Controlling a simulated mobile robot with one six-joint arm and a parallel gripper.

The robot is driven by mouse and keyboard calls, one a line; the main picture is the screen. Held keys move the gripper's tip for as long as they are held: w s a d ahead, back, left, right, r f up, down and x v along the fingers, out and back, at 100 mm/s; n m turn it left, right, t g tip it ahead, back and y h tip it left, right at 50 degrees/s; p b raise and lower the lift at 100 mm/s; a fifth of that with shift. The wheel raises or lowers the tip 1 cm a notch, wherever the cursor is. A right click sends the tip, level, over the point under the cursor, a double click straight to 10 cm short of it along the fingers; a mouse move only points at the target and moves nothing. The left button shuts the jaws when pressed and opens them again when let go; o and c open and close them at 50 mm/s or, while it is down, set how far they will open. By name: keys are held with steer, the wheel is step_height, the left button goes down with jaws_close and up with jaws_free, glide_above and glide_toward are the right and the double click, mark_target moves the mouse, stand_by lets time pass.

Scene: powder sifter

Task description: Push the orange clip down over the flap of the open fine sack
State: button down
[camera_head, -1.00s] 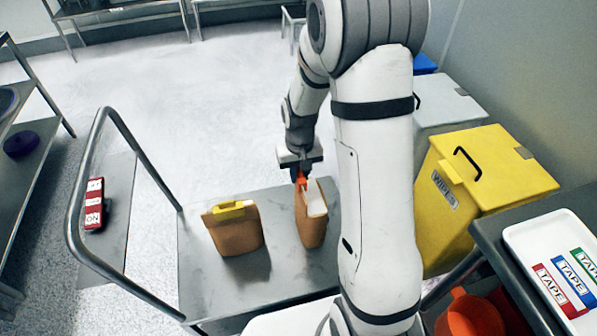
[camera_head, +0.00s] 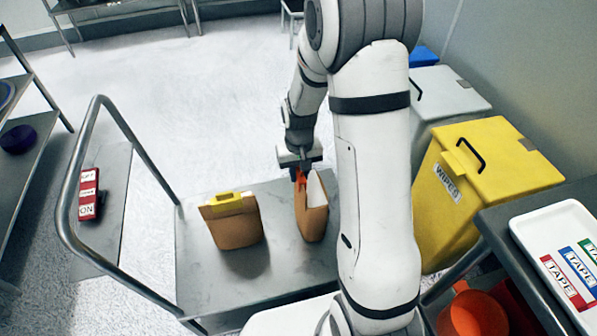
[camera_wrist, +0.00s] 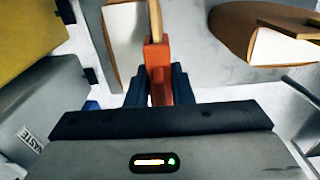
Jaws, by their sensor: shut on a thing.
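The open fine sack (camera_head: 312,220) is brown and stands upright on the trolley deck, with its pale inside showing at the top. My gripper (camera_head: 299,170) is above its left upper edge, pointing down. It is shut on the orange clip (camera_head: 299,178). In the wrist view the clip (camera_wrist: 158,72) sits between the dark blue fingers of my gripper (camera_wrist: 158,92). A thin tan strip, seemingly the sack's flap (camera_wrist: 155,18), lines up with the clip's slot. I cannot tell how deep it sits in the slot. The sack's white inside (camera_wrist: 124,38) shows left of the clip.
A second brown sack (camera_head: 236,233) with a yellow clip (camera_head: 227,201) stands to the left on the trolley deck (camera_head: 200,285). The trolley's handle rail (camera_head: 70,200) is at the left. A yellow bin (camera_head: 490,180) and a tray of tape (camera_head: 530,235) are at the right.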

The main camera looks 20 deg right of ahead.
steer(key=c, duration=1.2)
jaws_free()
step_height(320, 180, up, 8)
steer(key=shift+r+p, duration=0.1)
steer(key=shift+p, duration=0.6)
steer(key=s+r+t+p, duration=0.1)
steer(key=s+r+p, duration=0.2)
steer(key=s+r, duration=0.3)
steer(key=s+r+p, duration=0.4)
steer(key=s+r, duration=0.2)
steer(key=r, duration=0.4)
steer(key=s+r+t+p, duration=0.1)
steer(key=s+r+p, duration=0.3)
steer(key=s+r, duration=0.2)
steer(key=shift+s+r+t, duration=0.15)
steer(key=shift+s+r, duration=0.05)
steer(key=shift+r, duration=0.4)
steer(key=shift+s+r+t, duration=0.15)
steer(key=shift+r, duration=0.4)
